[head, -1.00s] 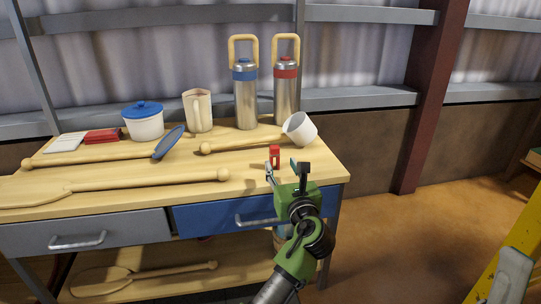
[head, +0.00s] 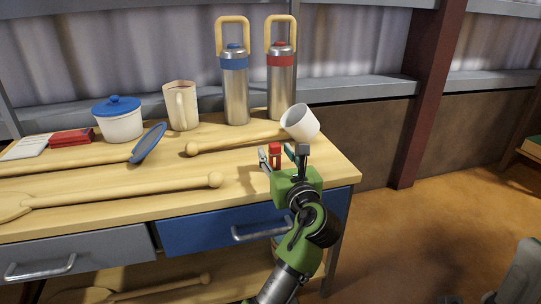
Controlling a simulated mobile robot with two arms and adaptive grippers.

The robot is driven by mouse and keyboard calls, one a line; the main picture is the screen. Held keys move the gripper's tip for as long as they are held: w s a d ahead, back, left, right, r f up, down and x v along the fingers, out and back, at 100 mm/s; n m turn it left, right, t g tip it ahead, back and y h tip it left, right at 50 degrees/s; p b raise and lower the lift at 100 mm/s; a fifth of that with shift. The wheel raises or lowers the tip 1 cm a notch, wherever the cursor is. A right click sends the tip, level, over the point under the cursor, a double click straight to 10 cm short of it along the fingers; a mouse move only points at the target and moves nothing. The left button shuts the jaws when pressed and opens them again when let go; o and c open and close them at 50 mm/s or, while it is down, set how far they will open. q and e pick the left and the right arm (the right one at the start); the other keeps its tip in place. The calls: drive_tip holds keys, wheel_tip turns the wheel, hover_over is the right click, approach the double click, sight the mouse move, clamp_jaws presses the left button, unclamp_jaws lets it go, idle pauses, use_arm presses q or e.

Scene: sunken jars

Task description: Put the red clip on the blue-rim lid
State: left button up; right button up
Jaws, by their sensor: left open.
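The red clip (head: 275,154) stands upright near the right end of the wooden worktop. My left gripper (head: 282,160) is open, with the clip seen between its fingers; I cannot tell whether they touch it. A round disc with a blue rim (head: 148,143) is tilted at the end of a wooden handle, left of the clip. A white pot (head: 120,125) has a blue lid (head: 116,106) on it. I cannot tell for certain which of these is the blue-rim lid. My right gripper is not in view.
Steel flasks with a blue band (head: 235,90) and a red band (head: 281,85) stand at the back, beside a pitcher (head: 180,106). A white cup (head: 300,123) lies tilted behind the clip. Long wooden utensils (head: 120,194) lie across the worktop (head: 250,200).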

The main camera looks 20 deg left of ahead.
use_arm(q)
drive_tip(key=shift+s+r, duration=0.1)
drive_tip(key=shift+s, duration=0.05)
drive_tip(key=c, duration=0.9)
drive_tip(key=shift+r, duration=0.1)
